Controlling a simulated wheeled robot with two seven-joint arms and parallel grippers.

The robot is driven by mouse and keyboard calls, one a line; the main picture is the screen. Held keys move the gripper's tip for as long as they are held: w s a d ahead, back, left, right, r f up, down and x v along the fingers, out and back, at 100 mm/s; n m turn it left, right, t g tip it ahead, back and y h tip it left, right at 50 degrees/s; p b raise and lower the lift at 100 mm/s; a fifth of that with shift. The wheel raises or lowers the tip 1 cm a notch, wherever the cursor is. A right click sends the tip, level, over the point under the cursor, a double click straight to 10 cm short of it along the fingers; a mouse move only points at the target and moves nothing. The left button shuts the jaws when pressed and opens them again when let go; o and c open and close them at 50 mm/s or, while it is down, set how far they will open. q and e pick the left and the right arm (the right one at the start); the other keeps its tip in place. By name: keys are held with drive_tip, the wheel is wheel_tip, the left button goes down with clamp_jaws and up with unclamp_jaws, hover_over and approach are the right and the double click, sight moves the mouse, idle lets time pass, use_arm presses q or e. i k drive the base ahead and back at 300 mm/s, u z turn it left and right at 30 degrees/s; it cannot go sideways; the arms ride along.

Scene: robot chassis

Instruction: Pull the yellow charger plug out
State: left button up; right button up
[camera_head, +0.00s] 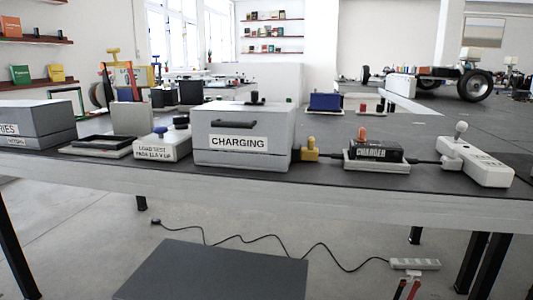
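The yellow charger plug (309,149) sits against the right side of the grey box labelled CHARGING (238,160), near its lower right edge. It appears to be seated in the box. A short black cable runs from it to the black charger (375,150), which lies on a pale base with an orange knob on top. Another black cable runs from the charger to a white power strip (485,168) at the right, where a white plug (455,145) with a round knob sits.
A white labelled box (163,147) and a black tray (97,146) stand left of the charging box. The table's front edge (300,190) runs just before them. Below, a black cable and another power strip (415,264) lie on the floor.

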sight(309, 152)
drive_tip(key=z, duration=0.4)
drive_tip(key=k, duration=0.5)
drive_tip(key=z, duration=0.15)
drive_tip(key=i, duration=1.05)
drive_tip(key=u, duration=1.1)
